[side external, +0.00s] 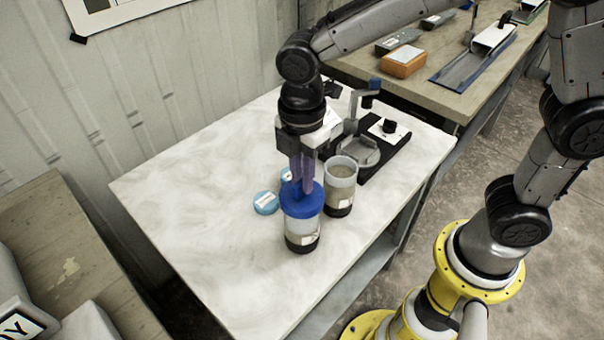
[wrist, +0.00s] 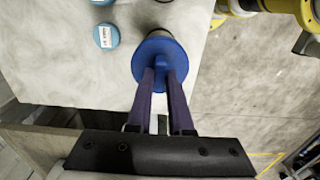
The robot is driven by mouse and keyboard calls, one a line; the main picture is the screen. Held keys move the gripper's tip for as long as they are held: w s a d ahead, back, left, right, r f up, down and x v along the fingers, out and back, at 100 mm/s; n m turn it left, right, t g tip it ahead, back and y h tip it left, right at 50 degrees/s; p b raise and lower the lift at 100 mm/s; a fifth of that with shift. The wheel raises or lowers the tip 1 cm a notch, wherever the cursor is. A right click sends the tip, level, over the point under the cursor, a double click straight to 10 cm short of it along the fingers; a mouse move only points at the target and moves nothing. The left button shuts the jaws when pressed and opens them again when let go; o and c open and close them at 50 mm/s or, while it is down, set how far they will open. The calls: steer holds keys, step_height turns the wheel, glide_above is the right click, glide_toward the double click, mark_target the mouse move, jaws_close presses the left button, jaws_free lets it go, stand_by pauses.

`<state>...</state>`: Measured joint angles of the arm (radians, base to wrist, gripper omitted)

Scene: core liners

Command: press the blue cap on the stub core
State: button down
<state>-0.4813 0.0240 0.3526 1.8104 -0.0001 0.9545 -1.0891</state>
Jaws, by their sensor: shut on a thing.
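The blue cap (side external: 302,207) is at the top of a clear core liner with a black base and white label (side external: 302,232), which stands upright near the front edge of the white table. The cap looks level and in line with it; I cannot tell whether it is fully seated. My gripper (side external: 302,186) points down and is shut on the raised middle part of the cap. A second, open liner (side external: 341,182) filled with grey-brown material stands just behind to the right.
A light-blue labelled cap (side external: 265,203) lies left of the liner, with another (side external: 286,174) partly hidden behind my gripper. A black device with a metal plate (side external: 372,147) stands at the back right. The table's left part is clear.

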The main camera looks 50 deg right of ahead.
steer(key=shift+f, duration=1.15)
stand_by(0.5)
steer(key=c, duration=0.7)
jaws_free()
steer(key=shift+c, duration=0.2)
steer(key=o, duration=0.5)
steer(key=shift+r, duration=0.1)
steer(key=shift+r, duration=3.45)
